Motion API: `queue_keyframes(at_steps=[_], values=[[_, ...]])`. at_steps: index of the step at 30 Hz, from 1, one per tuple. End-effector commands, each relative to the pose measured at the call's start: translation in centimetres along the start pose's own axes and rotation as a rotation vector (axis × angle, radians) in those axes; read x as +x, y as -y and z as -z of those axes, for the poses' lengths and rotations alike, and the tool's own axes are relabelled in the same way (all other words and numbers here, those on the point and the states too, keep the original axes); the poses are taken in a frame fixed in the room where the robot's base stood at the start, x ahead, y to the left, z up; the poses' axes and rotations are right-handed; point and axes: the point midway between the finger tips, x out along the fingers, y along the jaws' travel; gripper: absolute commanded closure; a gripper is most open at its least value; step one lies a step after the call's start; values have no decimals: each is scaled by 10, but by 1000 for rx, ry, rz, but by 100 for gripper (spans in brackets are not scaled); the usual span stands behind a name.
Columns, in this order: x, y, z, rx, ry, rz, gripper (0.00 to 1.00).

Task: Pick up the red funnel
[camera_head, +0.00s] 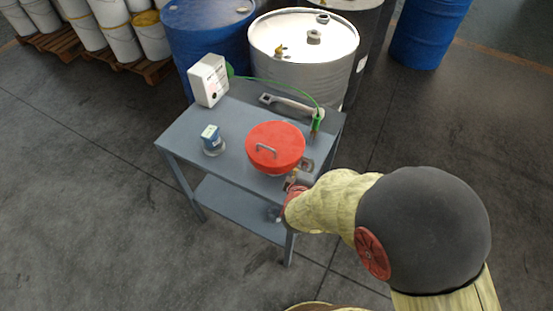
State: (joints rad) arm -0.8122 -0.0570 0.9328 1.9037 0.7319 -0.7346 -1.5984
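The red funnel (282,155) stands on the grey metal table (183,136), near its front right part. It looks like a wide round red body with a closed top, and a small grey handle lies across that top. My gripper (299,177) is at the front right edge of the table, close beside the funnel's lower right side. My wrist and arm hide most of the gripper. I cannot tell whether its fingers touch the funnel or how far apart they are.
A white drum (300,50) and a blue drum (210,40) stand close behind. Floor at left is clear.

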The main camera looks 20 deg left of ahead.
Motion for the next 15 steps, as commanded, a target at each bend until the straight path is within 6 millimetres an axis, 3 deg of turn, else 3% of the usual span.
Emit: queue_keyframes(at_steps=[15], values=[[0,0,0,0,0,0,100]])
